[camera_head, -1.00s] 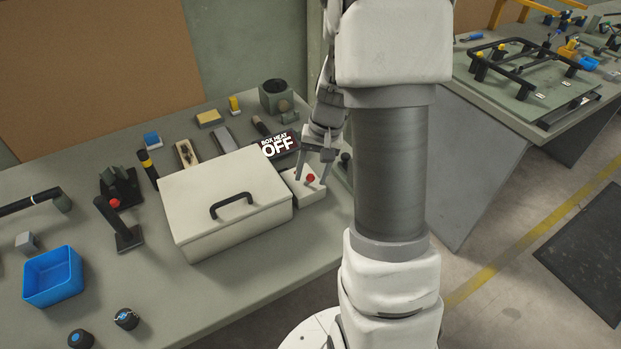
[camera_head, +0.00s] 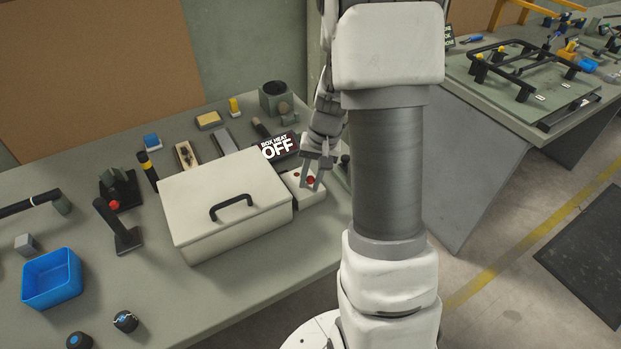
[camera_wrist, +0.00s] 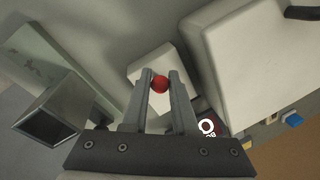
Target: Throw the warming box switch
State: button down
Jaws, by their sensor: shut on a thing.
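The warming box (camera_head: 222,205) is a cream lidded box with a black handle, shut, on the bench. Beside its right side sits a small white switch box (camera_head: 307,198) with a red knob (camera_head: 311,181). A black sign (camera_head: 278,147) behind it reads "BOX HEAT OFF". My gripper (camera_head: 314,183) is at the switch box, pointing down. In the wrist view the red knob (camera_wrist: 160,84) sits between the fingertips (camera_wrist: 161,78), which are shut on it. The white switch box (camera_wrist: 150,62) shows just beyond. The knob's lever is mostly hidden.
A blue bin (camera_head: 52,278) and a black clamp-like fixture (camera_head: 118,225) stand left of the warming box. Several small tools lie behind it. In the wrist view, a dark hollow metal block (camera_wrist: 58,112) is left of my fingers.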

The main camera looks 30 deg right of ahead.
jog(key=shift+r, duration=0.15)
jog(key=w+g+p, duration=0.1)
jog(key=g+p, duration=0.1)
jog(key=p, duration=0.2)
jog(key=shift+r+p, duration=0.3)
jog(key=shift+r, duration=0.1)
jog(key=w+g+p, duration=0.1)
jog(key=g+p, duration=0.1)
jog(key=p, duration=0.1)
jog(key=shift+w, duration=0.1)
jog(key=w+g, duration=0.1)
jog(key=g, duration=0.1)
jog(key=f+g, duration=0.1)
jog(key=shift+w+m+g+p, duration=0.3)
jog(key=shift+w+g+p, duration=0.05)
jog(key=shift+g+p, duration=0.05)
jog(key=shift+w+f+g+b, duration=0.2)
jog(key=shift+w+g+b, duration=0.25)
jog(key=shift+g+b, duration=0.35)
jog(key=shift+w+a+g+b, duration=0.1)
jog(key=shift+w+g+b, duration=0.25)
jog(key=shift+g+b, duration=0.55)
jog(key=c, duration=0.7)
grip_release()
